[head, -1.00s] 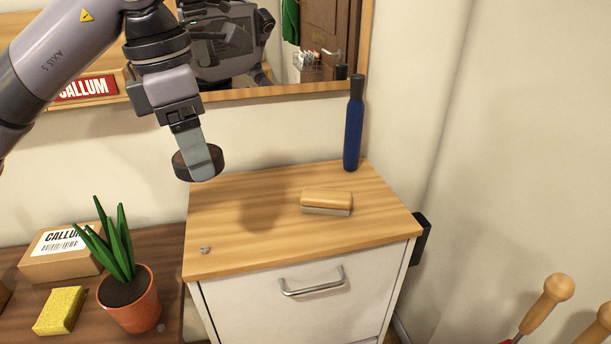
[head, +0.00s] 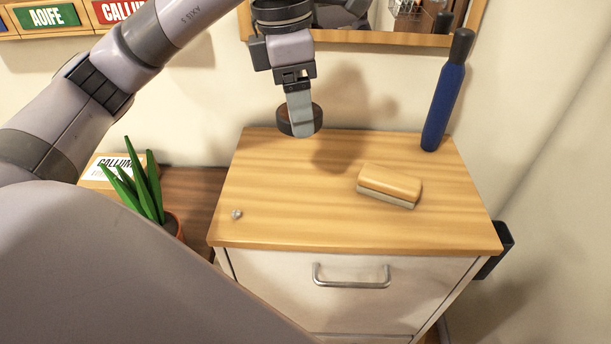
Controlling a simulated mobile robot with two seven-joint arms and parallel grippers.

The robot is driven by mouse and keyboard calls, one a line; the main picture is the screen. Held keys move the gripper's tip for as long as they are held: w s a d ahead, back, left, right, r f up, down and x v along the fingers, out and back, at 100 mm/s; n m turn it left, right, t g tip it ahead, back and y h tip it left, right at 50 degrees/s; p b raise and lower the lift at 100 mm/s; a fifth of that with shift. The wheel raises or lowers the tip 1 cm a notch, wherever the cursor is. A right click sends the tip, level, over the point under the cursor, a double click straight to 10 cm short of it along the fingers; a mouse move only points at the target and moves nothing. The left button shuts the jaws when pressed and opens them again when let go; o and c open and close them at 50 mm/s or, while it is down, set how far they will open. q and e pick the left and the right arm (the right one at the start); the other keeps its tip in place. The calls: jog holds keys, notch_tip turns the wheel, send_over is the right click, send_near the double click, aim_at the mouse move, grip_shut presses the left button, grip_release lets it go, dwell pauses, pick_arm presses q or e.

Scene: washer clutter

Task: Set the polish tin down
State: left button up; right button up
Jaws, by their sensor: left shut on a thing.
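The polish tin (head: 314,119) is a dark, round, flat tin with a brownish side. My left gripper (head: 300,122) is shut on it and holds it over the back left part of the wooden cabinet top (head: 290,185). A shadow falls on the wall and top just right of the tin, and the tin looks raised above the surface. The near finger covers part of the tin. My right gripper is not in view.
A wooden-backed brush (head: 390,184) lies on the cabinet top, right of centre. A blue bottle (head: 446,105) stands at the back right corner. A small grey bit (head: 236,214) lies near the front left. A potted plant (head: 140,188) stands lower left. The top's front middle is clear.

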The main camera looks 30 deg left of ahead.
aim_at(302, 190)
pick_arm(q)
notch_tip(302, 190, down, 14)
jog(key=shift+r, duration=0.25)
dwell(0.3)
jog(key=shift+f+b, duration=0.25)
jog(key=shift+b, duration=0.2)
jog(key=o, duration=1)
jog(key=shift+r, duration=0.1)
jog(key=shift+o, duration=0.2)
jog(key=r, duration=0.8)
jog(key=s+a+r+p, duration=0.1)
jog(key=r, duration=0.3)
jog(key=shift+r, duration=0.15)
